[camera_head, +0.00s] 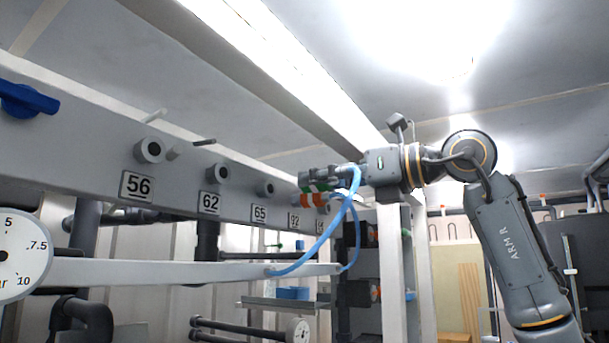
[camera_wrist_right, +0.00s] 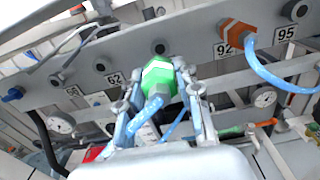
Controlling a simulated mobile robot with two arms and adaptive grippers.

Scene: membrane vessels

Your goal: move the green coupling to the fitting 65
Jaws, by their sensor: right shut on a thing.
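The green coupling (camera_wrist_right: 158,82) has a pale band and a blue hose (camera_wrist_right: 142,118) attached. My right gripper (camera_wrist_right: 157,84) is shut on it. In the head view the gripper (camera_head: 312,180) holds the coupling (camera_head: 318,187) in front of the grey rail, to the right of fitting 65. Fitting 65 (camera_head: 266,188) is a bare dark-bored stub above its label (camera_head: 260,214). In the wrist view an empty stub (camera_wrist_right: 160,48) shows just beyond the coupling, between 62 and 92; its label is hidden. The coupling is apart from that stub. My left gripper is in neither view.
Fittings 56 (camera_head: 150,150) and 62 (camera_head: 218,173) are bare stubs on the rail. An orange coupling (camera_wrist_right: 237,33) with a blue hose sits near label 92. A blue valve handle (camera_head: 28,99) and a gauge (camera_head: 18,255) are at the left. A pale bar (camera_head: 180,271) runs below the rail.

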